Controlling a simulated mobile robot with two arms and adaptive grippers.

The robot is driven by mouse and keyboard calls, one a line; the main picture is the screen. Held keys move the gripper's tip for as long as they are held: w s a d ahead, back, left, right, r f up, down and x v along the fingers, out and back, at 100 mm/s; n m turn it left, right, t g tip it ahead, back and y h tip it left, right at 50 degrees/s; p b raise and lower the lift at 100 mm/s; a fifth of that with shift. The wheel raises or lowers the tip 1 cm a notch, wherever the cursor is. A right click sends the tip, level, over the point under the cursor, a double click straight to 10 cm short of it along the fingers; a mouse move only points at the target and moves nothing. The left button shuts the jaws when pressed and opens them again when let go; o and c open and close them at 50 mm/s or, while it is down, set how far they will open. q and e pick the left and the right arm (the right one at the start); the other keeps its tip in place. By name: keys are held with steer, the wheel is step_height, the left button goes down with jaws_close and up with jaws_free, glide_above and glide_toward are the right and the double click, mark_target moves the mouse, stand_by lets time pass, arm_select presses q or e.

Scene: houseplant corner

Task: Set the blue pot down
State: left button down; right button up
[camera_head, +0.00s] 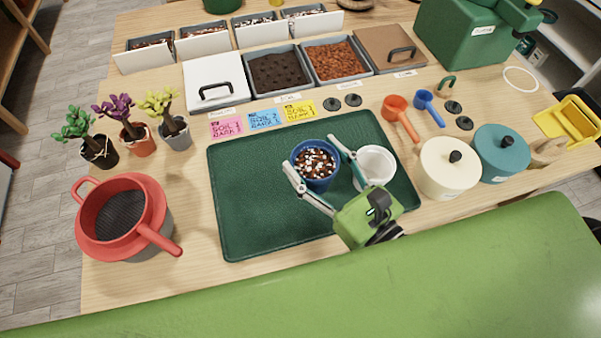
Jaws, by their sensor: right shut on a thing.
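The blue pot (315,182) is filled with a brown and white potting mix. It is upright over the middle of the dark green mat (250,215). My right gripper (312,156) comes in from the lower right and is shut on the blue pot, one finger on each side of it. I cannot tell whether the pot's base touches the mat. My left gripper is not in view.
A white pot (376,163) stands close to the right finger. A cream lidded jar (448,172) and a teal one (498,157) stand right of the mat. A red strainer (95,225) is at the left. The mat's left half is clear.

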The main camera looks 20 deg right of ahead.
mark_target(299, 158)
steer(key=shift+w+a+f, duration=0.3)
steer(key=shift+a+f, duration=0.15)
steer(key=shift+f, duration=0.2)
steer(key=shift+w+a+f, duration=0.3)
steer(key=shift+a+f, duration=0.15)
steer(key=shift+f, duration=0.15)
steer(key=f, duration=0.1)
steer(key=f+b, duration=0.1)
steer(key=f, duration=0.2)
steer(key=shift+w+a+b, duration=0.2)
steer(key=shift+a+b, duration=0.15)
steer(key=shift+b, duration=0.05)
steer(key=o, duration=0.9)
steer(key=shift+f, duration=0.2)
steer(key=shift+c, duration=0.2)
steer(key=o, duration=0.4)
steer(key=shift+o, duration=0.2)
steer(key=shift+r, duration=0.1)
